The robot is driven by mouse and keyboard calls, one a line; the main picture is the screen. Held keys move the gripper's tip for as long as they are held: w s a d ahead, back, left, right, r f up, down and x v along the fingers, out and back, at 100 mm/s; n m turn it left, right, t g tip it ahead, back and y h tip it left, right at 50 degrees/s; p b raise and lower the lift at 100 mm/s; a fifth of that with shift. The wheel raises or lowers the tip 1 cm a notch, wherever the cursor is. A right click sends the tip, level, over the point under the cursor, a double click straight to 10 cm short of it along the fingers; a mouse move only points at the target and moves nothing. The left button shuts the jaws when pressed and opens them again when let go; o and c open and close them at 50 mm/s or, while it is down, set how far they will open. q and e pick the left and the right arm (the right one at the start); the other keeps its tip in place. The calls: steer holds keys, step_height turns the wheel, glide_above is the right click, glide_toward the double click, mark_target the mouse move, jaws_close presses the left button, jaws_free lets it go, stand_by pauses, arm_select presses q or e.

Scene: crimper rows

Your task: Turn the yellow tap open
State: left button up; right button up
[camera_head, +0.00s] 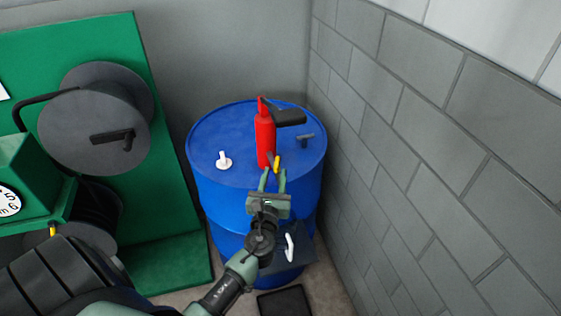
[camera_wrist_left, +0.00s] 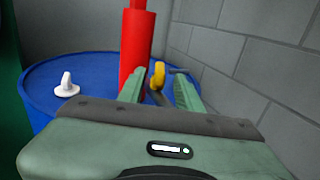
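The yellow tap (camera_head: 277,163) is a small lever at the foot of a red upright cylinder (camera_head: 265,140) on top of a blue drum (camera_head: 228,120). My left gripper (camera_head: 273,174) is open just in front of the tap, with nothing held. In the left wrist view the yellow tap (camera_wrist_left: 158,75) shows between and beyond the two green fingertips (camera_wrist_left: 158,92). I cannot tell whether the fingers reach around it. The red cylinder (camera_wrist_left: 136,45) stands close behind the left finger. My right gripper is not in view.
A white fitting (camera_head: 224,160) and a dark fitting (camera_head: 304,141) stand on the drum top. A black part (camera_head: 289,117) juts right from the red cylinder's top. A grey block wall (camera_head: 420,150) is close on the right; a green reel stand (camera_head: 150,250) is on the left.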

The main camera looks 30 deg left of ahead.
mark_target(276, 171)
arm_select(q)
steer(key=x, duration=0.5)
steer(key=shift+w+a, duration=0.1)
steer(key=shift+a, duration=0.05)
jaws_close()
